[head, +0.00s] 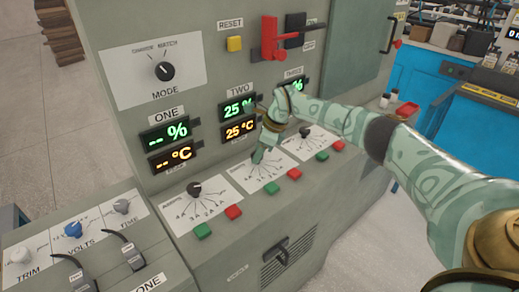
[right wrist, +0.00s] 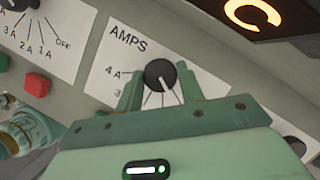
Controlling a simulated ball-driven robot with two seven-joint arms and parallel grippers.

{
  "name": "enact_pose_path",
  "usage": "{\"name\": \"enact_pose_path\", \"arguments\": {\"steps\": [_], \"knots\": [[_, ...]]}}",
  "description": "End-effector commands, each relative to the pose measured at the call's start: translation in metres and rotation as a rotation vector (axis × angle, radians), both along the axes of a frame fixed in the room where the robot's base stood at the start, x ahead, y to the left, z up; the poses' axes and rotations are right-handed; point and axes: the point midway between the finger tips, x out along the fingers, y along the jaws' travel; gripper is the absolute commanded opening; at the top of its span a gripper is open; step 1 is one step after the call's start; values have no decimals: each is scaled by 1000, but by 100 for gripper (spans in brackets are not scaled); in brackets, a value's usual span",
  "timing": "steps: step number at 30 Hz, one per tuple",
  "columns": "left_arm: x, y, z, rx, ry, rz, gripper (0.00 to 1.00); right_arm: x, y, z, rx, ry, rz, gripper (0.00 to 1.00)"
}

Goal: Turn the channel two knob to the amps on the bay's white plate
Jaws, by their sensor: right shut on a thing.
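The channel two knob is black and shows in the right wrist view (right wrist: 160,74), in front of a white plate (right wrist: 100,70) marked AMPS and 4A. A pale line on the knob points downward in that view; its exact mark cannot be told. My right gripper (right wrist: 159,86) has its green fingers on both sides of the knob, shut on it. In the head view my right gripper (head: 257,158) covers that knob, over the middle amps plate (head: 246,180). Display TWO (head: 238,120) reads 25 % and 25 °C. My left gripper is out of view.
The channel one knob (head: 194,188) and third knob (head: 305,132) flank it, with green (head: 202,230) and red (head: 233,212) buttons below. A red lever (head: 269,45) and MODE knob (head: 162,71) are above.

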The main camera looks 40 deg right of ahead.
Motion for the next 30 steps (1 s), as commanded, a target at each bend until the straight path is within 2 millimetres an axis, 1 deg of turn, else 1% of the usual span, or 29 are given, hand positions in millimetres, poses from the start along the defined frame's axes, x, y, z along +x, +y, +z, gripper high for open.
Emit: {"name": "enact_pose_path", "arguments": {"steps": [1,4,18,24,30], "knots": [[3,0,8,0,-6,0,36,-1,0,5,-2,-2,-22,15],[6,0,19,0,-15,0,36,-1,1,7,-2,-2,-88,15],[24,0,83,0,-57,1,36,-2,4,8,-2,-3,-518,15],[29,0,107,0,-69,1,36,-2,5,7,-2,-3,-707,15],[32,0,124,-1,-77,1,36,-1,6,6,-1,-3,-899,15]]}}
